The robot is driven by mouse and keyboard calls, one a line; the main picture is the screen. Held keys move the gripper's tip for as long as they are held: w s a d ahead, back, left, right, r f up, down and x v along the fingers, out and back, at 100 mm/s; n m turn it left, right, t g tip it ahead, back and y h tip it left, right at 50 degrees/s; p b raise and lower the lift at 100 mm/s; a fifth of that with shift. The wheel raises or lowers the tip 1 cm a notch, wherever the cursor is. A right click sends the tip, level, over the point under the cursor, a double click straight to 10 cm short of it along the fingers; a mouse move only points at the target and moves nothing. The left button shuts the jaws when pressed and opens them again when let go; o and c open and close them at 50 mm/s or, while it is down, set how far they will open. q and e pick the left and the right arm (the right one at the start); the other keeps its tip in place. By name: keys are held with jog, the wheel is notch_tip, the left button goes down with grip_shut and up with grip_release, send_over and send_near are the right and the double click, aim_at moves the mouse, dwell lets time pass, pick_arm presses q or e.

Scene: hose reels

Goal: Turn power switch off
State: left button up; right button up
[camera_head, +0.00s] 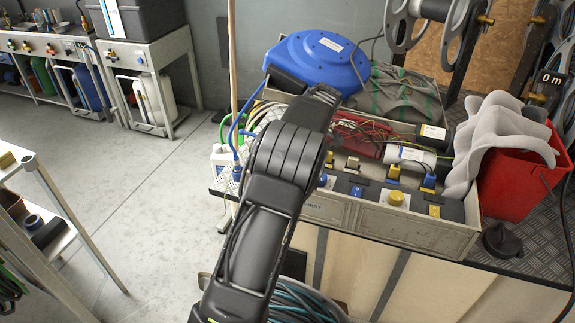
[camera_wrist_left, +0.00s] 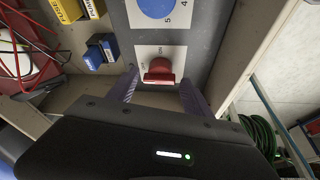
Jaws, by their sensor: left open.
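The power switch (camera_wrist_left: 158,71) is a red rotary knob on a white plate (camera_wrist_left: 176,53), seen in the left wrist view. Its small lettering reads ON; the other mark is too small to read surely, and I cannot tell the knob's setting. My left gripper (camera_wrist_left: 158,80) is open, with one dark finger on either side of the knob's near side. I see no clear contact. In the head view my left arm crosses the middle and hides the gripper and the switch. My right gripper is not in view.
A large blue dial (camera_wrist_left: 157,7) sits just beyond the switch. Small blue (camera_wrist_left: 93,57) and yellow (camera_wrist_left: 67,9) blocks and loose wires lie left of it. In the head view, a blue hose reel (camera_head: 318,62) and a red bucket (camera_head: 517,178) stand around the bench box (camera_head: 420,231).

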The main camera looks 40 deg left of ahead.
pick_arm(q)
jog(key=v, duration=0.4)
jog(key=shift+d+r, duration=0.15)
jog(key=shift+r, duration=0.2)
